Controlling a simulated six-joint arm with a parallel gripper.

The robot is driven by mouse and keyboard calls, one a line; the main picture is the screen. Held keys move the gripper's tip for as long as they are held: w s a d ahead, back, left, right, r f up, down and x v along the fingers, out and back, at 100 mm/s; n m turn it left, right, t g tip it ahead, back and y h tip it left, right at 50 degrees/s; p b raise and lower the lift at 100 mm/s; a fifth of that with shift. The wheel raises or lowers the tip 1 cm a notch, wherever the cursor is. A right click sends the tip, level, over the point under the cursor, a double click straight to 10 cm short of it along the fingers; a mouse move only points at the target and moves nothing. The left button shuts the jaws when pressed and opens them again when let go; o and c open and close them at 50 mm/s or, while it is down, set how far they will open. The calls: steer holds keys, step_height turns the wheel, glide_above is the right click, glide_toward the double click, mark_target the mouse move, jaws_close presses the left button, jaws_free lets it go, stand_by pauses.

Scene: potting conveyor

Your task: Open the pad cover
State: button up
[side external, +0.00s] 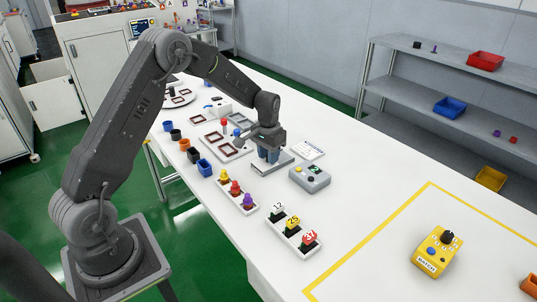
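The gap between the fingers is too small to judge.
A grey control box (310,179) stands right of my gripper, with a white printed card (308,149) behind it. A tray with framed slots (225,146) is to the left. Nearer are a coloured-plug rack (238,195), a numbered-knob rack (294,238) and small coloured cups (193,156).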

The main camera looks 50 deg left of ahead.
mark_target(280, 158)
jaws_close()
steer(key=shift+w, duration=2.4)
steer(key=shift+o, duration=1.2)
jaws_free()
steer(key=shift+r, duration=0.1)
step_height(280, 158, up, 14)
